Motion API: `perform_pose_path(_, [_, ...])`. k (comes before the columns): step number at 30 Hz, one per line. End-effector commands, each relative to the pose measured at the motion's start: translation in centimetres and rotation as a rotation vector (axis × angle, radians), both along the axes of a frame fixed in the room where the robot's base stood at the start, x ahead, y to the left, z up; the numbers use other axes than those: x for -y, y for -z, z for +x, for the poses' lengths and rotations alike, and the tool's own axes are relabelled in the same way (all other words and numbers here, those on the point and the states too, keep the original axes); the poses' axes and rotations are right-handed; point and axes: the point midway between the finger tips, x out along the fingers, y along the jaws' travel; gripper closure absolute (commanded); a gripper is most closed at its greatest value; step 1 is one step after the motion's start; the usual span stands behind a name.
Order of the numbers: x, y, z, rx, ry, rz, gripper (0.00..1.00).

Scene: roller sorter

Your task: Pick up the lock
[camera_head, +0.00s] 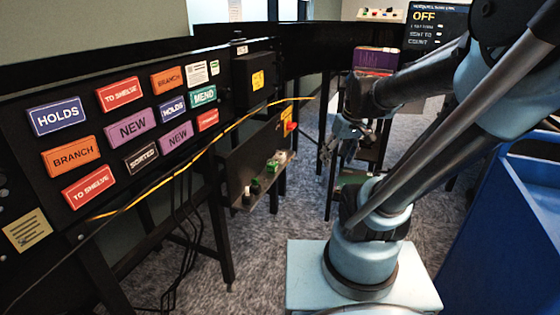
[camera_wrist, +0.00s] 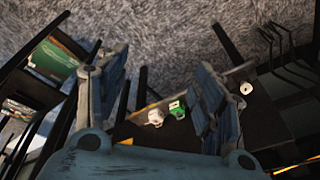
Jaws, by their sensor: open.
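I cannot make out for certain which item is the lock. Small items stand on a low black shelf (camera_head: 238,170) at the centre of the head view. They include a green item (camera_head: 271,165) and a dark, pale-topped item (camera_head: 247,196). In the wrist view a green-and-white piece (camera_wrist: 177,109) sits beside a round whitish piece (camera_wrist: 155,117), seen between my fingers. A small white ring-like item (camera_wrist: 246,88) is farther right. My gripper (camera_head: 340,143) is open and empty, to the right of the shelf and apart from it. It also shows in the wrist view (camera_wrist: 162,72).
A black panel with coloured labels such as a blue HOLDS sign (camera_head: 57,116) fills the left. A yellow cable (camera_head: 205,145) crosses it, with black cables hanging below. A blue bin (camera_head: 510,225) stands at right. Carpet (camera_head: 265,235) is open between.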

Motion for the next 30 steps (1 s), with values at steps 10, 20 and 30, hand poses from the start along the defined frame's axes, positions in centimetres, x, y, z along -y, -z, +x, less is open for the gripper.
perform_pose_path(10, [-3.5, -1.6, 8.9, 0.058, -0.267, 0.066, 0.38])
perform_pose_path(20, [-6.9, -1.0, 17.5, 0.140, -0.514, 0.124, 0.38])
perform_pose_path(30, [-10.1, 1.5, 25.4, 0.242, -0.738, 0.175, 0.38])
